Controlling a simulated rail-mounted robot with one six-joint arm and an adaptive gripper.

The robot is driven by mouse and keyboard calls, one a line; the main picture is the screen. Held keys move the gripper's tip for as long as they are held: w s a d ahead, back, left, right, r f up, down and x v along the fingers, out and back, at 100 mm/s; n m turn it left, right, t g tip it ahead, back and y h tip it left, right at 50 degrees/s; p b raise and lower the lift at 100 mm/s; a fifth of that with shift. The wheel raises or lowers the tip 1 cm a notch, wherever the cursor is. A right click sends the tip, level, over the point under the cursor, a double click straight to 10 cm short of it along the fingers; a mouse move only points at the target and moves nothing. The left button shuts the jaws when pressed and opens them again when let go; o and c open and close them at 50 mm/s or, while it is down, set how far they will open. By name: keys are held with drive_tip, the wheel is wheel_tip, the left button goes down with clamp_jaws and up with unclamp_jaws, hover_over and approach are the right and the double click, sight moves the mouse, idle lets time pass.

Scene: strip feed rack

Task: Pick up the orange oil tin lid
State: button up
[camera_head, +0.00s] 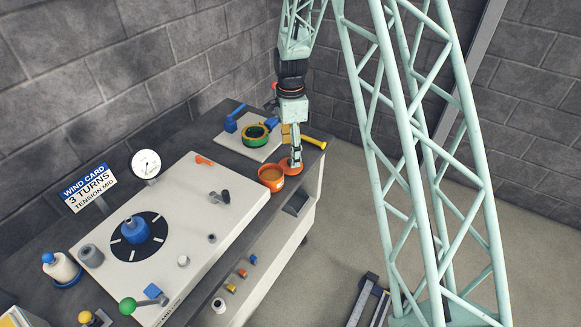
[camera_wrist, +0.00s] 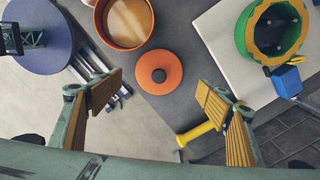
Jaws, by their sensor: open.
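The orange oil tin lid (camera_wrist: 172,75) is a round disc with a small dark knob in its middle. It lies flat on the dark bench top, beside the open orange tin (camera_wrist: 143,40), which holds brownish liquid. In the head view the lid (camera_head: 291,168) is at the bench's right end, just right of the tin (camera_head: 271,181). My gripper (camera_wrist: 160,97) is open and empty, pointing down over the lid. In the wrist view the lid shows ahead of the gap between the fingers. In the head view my gripper (camera_head: 295,160) partly hides the lid.
A yellow-handled tool (camera_wrist: 197,132) lies close to the lid near the right finger. A white plate (camera_head: 238,128) with a green and yellow ring (camera_head: 255,135) and blue parts is behind. A large white panel (camera_head: 180,205) with a dial stands left. The bench edge is near the lid.

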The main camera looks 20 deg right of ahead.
drive_tip(key=shift+f, duration=0.15)
drive_tip(key=shift+s+f+b, duration=0.1)
drive_tip(key=shift+f+b, duration=0.25)
drive_tip(key=shift+f, duration=2.2)
drive_tip(key=c, duration=1.1)
drive_tip(key=shift+s+f, duration=0.1)
drive_tip(key=shift+s, duration=0.05)
drive_tip(key=c, duration=1.1)
